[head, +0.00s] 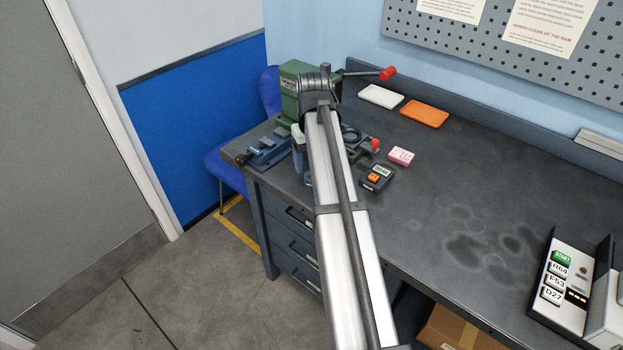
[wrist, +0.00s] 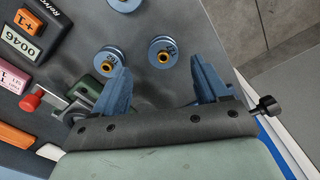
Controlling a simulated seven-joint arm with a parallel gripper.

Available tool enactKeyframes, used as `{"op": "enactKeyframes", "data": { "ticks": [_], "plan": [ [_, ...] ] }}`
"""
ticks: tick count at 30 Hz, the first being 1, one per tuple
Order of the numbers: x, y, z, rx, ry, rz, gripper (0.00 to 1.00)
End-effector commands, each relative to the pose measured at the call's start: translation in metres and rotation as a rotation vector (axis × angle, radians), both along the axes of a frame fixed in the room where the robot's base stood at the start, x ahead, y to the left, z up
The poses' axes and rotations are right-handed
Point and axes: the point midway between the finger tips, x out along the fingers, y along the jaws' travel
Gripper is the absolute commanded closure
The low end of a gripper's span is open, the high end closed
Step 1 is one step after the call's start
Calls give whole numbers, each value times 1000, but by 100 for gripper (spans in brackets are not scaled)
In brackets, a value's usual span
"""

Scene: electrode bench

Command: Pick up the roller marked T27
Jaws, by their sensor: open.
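Several blue rollers with orange-brass centres stand on the dark bench in the wrist view. One roller (wrist: 162,51) lies just beyond and between my fingertips. A second roller (wrist: 108,60) is beside it to the left, close to my left finger, and another roller (wrist: 124,3) is cut off at the top edge. White marks show on the rollers, but I cannot read which is T27. My gripper (wrist: 158,72) is open with blue fingers spread wide and nothing between them. In the head view my arm hides the rollers and most of my gripper.
A meter (head: 376,178), pink box (head: 401,156), white tray (head: 381,96) and orange tray (head: 424,114) lie right of my arm. The middle bench (head: 430,190) is clear; a control box (head: 560,290) stands at right.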

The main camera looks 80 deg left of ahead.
Motion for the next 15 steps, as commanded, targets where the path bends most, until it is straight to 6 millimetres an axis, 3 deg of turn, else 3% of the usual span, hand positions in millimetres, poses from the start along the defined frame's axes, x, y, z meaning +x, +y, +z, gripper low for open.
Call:
{"op": "enactKeyframes", "data": {
  "ticks": [15],
  "plan": [
    [-4,-3,-51,0,0,0,26]
  ]
}}
